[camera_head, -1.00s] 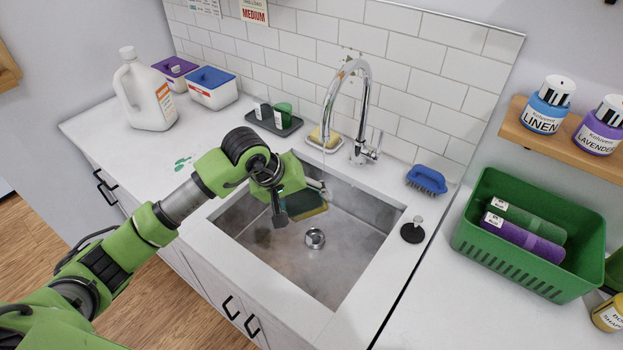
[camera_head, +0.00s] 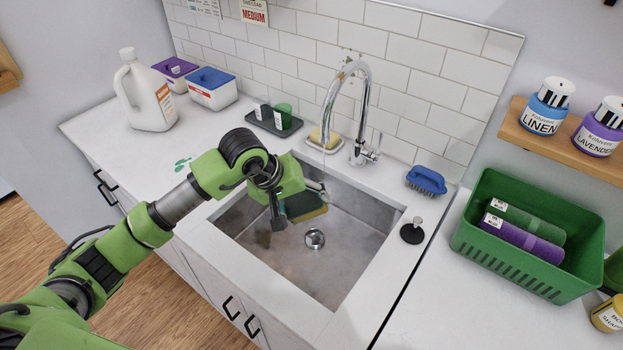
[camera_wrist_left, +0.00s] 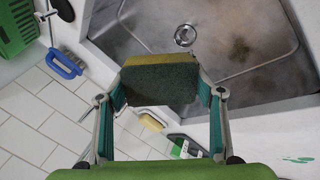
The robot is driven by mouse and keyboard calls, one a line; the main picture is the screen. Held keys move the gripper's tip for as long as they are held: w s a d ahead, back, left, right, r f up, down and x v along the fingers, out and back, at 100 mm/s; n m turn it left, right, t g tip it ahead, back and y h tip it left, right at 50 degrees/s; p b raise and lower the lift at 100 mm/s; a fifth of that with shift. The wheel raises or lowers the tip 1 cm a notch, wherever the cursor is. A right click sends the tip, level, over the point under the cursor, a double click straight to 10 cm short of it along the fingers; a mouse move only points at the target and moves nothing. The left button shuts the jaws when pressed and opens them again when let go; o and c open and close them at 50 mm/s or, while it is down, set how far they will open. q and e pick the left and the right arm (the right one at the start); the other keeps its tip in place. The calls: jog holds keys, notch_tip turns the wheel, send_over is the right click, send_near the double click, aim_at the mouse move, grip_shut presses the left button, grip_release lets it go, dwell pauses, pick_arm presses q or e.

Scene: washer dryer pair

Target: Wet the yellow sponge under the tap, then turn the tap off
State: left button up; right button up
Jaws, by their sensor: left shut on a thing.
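My left gripper (camera_head: 300,208) is shut on the yellow sponge (camera_head: 312,215), which has a dark green scouring side. The sponge is held above the sink basin, below the tap's spout. In the left wrist view the sponge (camera_wrist_left: 160,82) sits between both fingers, its yellow layer at the far edge. The chrome tap (camera_head: 362,108) stands behind the sink, its lever (camera_head: 376,143) on the right side. A thin pale stream seems to fall from the spout towards the sponge. Whether the sponge is wet cannot be told. My right gripper is out of view.
The steel sink (camera_head: 345,240) has a round drain (camera_head: 314,239). A yellow bar on a dish (camera_head: 325,143) lies behind it. A blue brush (camera_head: 426,180) and black stopper (camera_head: 411,232) lie to the right. A green basket (camera_head: 520,265) stands further right. A white jug (camera_head: 148,95) stands left.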

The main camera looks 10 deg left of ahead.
pick_arm(q)
jog(key=shift+s+d+r+p, duration=0.1)
jog(key=shift+s+r+p, duration=0.1)
jog(key=shift+s+r, duration=0.7)
jog(key=shift+s+d+r+p, duration=0.1)
jog(key=shift+s+r+p, duration=0.1)
jog(key=shift+s+r, duration=0.7)
jog(key=shift+s+f, duration=0.15)
jog(key=shift+f, duration=0.1)
